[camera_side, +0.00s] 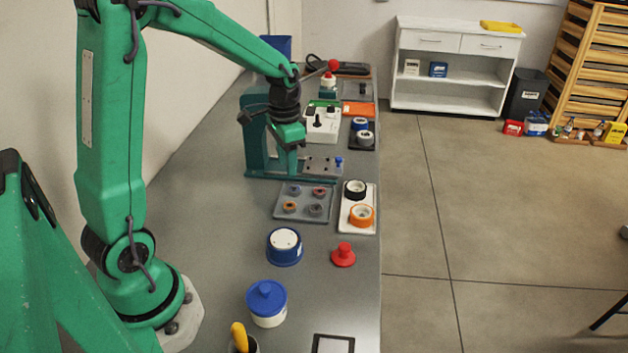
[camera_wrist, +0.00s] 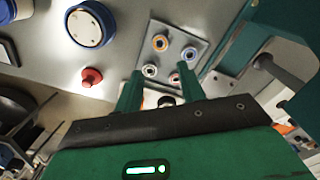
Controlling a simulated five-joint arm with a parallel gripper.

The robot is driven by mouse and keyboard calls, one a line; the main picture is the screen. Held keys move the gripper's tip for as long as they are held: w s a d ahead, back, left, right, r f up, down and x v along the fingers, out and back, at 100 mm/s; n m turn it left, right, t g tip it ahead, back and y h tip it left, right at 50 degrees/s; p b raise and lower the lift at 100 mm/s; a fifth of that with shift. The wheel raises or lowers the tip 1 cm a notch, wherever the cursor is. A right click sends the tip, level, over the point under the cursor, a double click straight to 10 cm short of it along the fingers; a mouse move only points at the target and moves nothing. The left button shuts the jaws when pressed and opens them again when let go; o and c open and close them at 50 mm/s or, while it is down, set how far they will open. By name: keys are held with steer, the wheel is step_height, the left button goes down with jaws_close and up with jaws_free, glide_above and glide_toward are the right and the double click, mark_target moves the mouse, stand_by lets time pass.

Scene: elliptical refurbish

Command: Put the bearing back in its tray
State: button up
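A grey tray (camera_side: 303,200) lies on the bench below and in front of my gripper. Several small ring-shaped parts sit in it: a bluish one (camera_side: 295,190), a reddish one (camera_side: 319,193), an orange one (camera_side: 290,207) and a grey one (camera_side: 315,210). The same tray shows in the wrist view (camera_wrist: 173,57), beyond my fingertips. I cannot tell which ring is the task's bearing. My gripper (camera_side: 292,165) hangs beside the green press, above the bench. In the wrist view its two fingers (camera_wrist: 160,82) stand apart, with nothing visibly held between them.
A white tray (camera_side: 348,222) holds a black ring (camera_side: 355,189) and an orange ring (camera_side: 361,215). The green press (camera_side: 257,150) stands close to my gripper. A blue round part (camera_side: 284,247), a red knob (camera_side: 343,255) and a blue-lidded jar (camera_side: 267,302) stand nearer.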

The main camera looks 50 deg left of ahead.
stand_by(0.3)
steer(key=s+d+r+n+t, duration=0.1)
steer(key=s+d+r+t, duration=0.1)
steer(key=s+d+r, duration=0.3)
steer(key=s+d+r+n+t, duration=0.1)
steer(key=s+d+r+t, duration=0.2)
steer(key=s+d+r, duration=0.3)
steer(key=shift+s+r+t, duration=0.3)
steer(key=shift+s+r, duration=0.05)
steer(key=shift+s, duration=1.85)
